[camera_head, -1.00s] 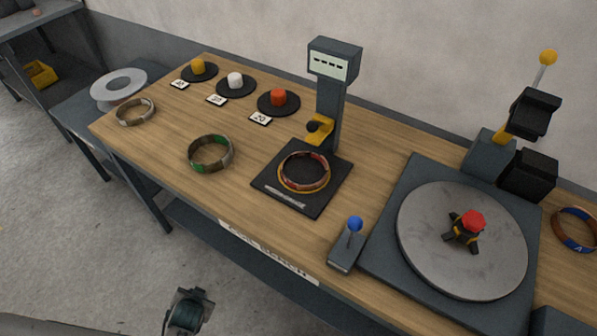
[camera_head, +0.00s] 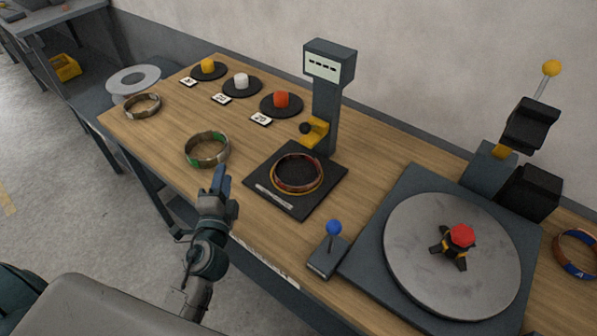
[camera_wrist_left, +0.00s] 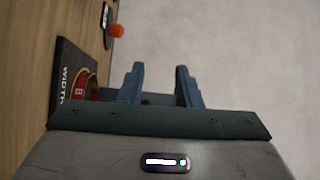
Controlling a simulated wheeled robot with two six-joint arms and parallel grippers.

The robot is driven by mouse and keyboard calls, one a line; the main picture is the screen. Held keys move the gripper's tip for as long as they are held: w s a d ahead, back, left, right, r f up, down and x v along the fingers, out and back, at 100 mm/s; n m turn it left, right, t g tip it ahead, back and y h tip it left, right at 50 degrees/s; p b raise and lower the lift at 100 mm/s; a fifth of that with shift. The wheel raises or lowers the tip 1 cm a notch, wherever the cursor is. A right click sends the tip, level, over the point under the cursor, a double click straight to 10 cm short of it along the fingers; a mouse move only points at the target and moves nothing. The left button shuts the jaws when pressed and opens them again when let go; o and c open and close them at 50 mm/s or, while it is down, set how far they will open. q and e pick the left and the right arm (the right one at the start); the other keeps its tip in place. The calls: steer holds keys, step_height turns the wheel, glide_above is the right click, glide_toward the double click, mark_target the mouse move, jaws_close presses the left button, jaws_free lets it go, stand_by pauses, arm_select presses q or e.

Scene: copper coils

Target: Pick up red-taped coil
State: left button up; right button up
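The red-taped coil (camera_head: 297,173) lies flat on the dark square plate (camera_head: 266,201) of the gauge post, with a yellowish ring around its base. Part of it also shows in the left wrist view (camera_wrist_left: 91,88), left of the fingers. My left gripper (camera_head: 221,181) is over the bench's front edge, left of the plate and apart from the coil. In the left wrist view its two blue fingers (camera_wrist_left: 160,84) are spread with nothing between them. My right gripper is not in view.
A green-taped coil (camera_head: 207,149) lies just beyond my left gripper, and a plain coil (camera_head: 142,106) lies farther left. The gauge post (camera_head: 326,105) rises behind the plate. A blue-knobbed lever (camera_head: 329,250) and a turntable (camera_head: 410,245) stand to the right.

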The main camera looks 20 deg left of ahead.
arm_select(q)
steer(key=w+d+r+m+t+h, duration=0.35)
steer(key=d+m+h, duration=0.25)
steer(key=m, duration=0.4)
steer(key=d+f+m+g+h, duration=0.45)
steer(key=d+m+h, duration=0.25)
steer(key=m, duration=0.5)
steer(key=m+g+y, duration=0.1)
steer(key=m+g, duration=0.4)
steer(key=m, duration=0.1)
glide_toward(311, 183)
steer(key=shift+s+d+r, duration=0.35)
steer(key=shift+s+r, duration=0.2)
steer(key=shift+r, duration=0.1)
steer(key=shift+w+f+y, duration=0.25)
steer(key=shift+y, duration=0.05)
steer(key=x, duration=0.4)
steer(key=shift+w+d+f+p, duration=0.2)
steer(key=shift+w+p, duration=0.05)
steer(key=shift+p, duration=0.05)
steer(key=x, duration=0.1)
steer(key=p+x, duration=0.1)
steer(key=x, duration=0.2)
steer(key=shift+w+a, duration=0.25)
steer(key=shift+w, duration=0.1)
steer(key=shift+w+d+f, duration=0.25)
steer(key=shift+w+f, duration=0.05)
steer(key=shift+w, duration=0.15)
steer(key=shift+s, duration=0.1)
jaws_close()
